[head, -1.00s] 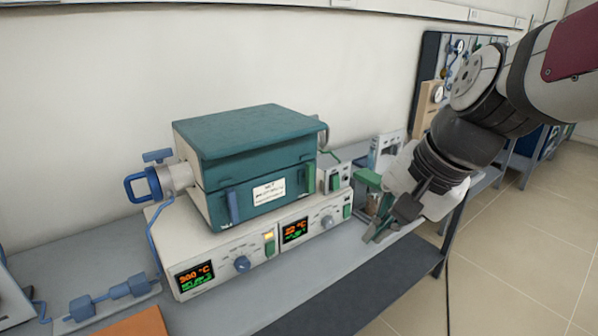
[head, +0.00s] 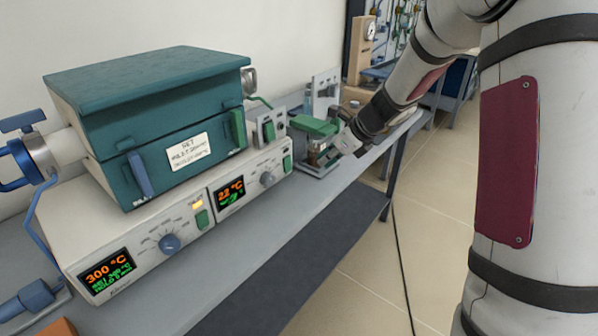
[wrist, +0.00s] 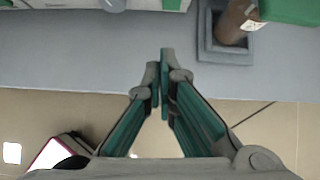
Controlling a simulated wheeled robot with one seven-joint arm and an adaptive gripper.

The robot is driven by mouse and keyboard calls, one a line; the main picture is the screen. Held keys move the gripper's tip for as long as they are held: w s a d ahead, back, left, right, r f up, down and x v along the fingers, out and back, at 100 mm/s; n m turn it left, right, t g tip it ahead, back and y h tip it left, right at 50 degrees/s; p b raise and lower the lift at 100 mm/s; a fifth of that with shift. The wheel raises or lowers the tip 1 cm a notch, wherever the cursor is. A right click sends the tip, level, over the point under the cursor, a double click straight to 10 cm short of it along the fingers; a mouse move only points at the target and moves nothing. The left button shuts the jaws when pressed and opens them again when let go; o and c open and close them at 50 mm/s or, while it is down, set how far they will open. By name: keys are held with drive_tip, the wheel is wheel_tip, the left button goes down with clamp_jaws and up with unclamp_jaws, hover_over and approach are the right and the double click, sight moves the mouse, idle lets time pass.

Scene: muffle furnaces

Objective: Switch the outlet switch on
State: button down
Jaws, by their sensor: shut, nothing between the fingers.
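A small pale box with a green rocker switch (head: 269,131) stands beside the teal furnace; I cannot tell for sure whether this is the outlet switch, or its state. A white upright panel (head: 322,97) stands behind it at the bench's back. My gripper (head: 332,158) is at the bench's front edge, right of the box and beside a green-topped device, its fingertips partly hard to make out. In the wrist view my gripper (wrist: 160,62) is shut and empty, its teal fingers together over the grey bench edge. No switch shows clearly there.
The teal furnace (head: 165,120) sits on a white control unit (head: 130,240) with lit displays. The green-topped device (head: 314,126) stands near my gripper; its brown cylinder (wrist: 234,22) and grey base show in the wrist view. Free floor (head: 370,275) lies in front of the bench.

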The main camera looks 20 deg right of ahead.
sight(288, 164)
drive_tip(key=shift+w+d+f+m, duration=0.3)
drive_tip(key=shift+w+d+f, duration=0.05)
drive_tip(key=shift+f, duration=0.1)
drive_tip(key=b+x, duration=0.2)
drive_tip(key=x, duration=0.7)
drive_tip(key=shift+w+a+f+b, duration=0.15)
drive_tip(key=shift+f+b, duration=0.15)
drive_tip(key=shift+w+a+f, duration=0.25)
drive_tip(key=shift+w+a, duration=0.5)
drive_tip(key=shift+w, duration=0.2)
drive_tip(key=shift+w+a, duration=0.5)
drive_tip(key=shift+w, duration=0.25)
drive_tip(key=shift+f, duration=0.1)
